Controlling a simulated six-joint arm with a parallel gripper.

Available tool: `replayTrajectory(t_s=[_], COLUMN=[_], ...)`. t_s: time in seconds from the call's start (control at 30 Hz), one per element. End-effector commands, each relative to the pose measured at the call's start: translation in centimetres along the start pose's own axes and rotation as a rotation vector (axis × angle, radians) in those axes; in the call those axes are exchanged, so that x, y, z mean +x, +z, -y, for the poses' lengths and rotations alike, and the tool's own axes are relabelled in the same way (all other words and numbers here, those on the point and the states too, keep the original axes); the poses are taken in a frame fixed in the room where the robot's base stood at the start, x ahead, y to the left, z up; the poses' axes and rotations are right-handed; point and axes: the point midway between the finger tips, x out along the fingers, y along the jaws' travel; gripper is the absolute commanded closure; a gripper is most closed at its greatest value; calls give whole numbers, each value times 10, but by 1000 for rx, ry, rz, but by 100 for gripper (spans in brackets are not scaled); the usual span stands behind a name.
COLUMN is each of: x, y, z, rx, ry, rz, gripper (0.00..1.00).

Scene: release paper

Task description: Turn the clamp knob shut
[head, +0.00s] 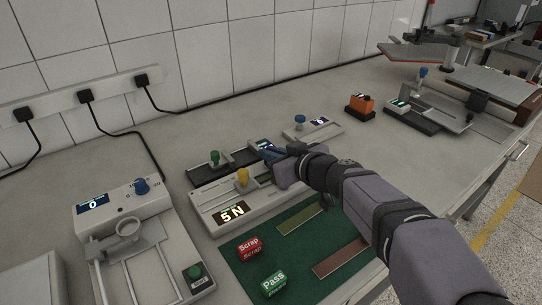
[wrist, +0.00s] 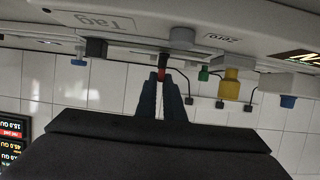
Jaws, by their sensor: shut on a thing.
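The pale test device (head: 213,206) with a "5 N" display sits mid-bench in the head view. In the wrist view, which looks upside down, a small dark and red knob (wrist: 161,72) stands out from this device, near the word "Tag". It appears to be the clamp knob. My gripper (wrist: 160,84) has its two blue-grey fingers closed together at this knob. The fingers hide part of it, and its turn angle cannot be told. In the head view my gripper (head: 270,155) reaches the device's far right end, and my wrist hides the knob.
A yellow knob (head: 243,177) rises from the same device. A black device with a green knob (head: 215,158) and one with a blue knob (head: 300,120) stand behind. A green mat (head: 240,275) with Scrap and Pass blocks lies in front.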

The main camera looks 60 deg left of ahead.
Motion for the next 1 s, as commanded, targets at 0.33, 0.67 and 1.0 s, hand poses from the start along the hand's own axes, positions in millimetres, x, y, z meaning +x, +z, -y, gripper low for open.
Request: replayTrajectory(t_s=[0.33, 0.67, 1.0], x=[-1, -10, -49], y=[-2, -1, 0], z=[-1, -1, -1], rx=[0, 0, -1], ry=[2, 1, 3], rz=[-3, -3, -4], gripper=[73, 73, 73])
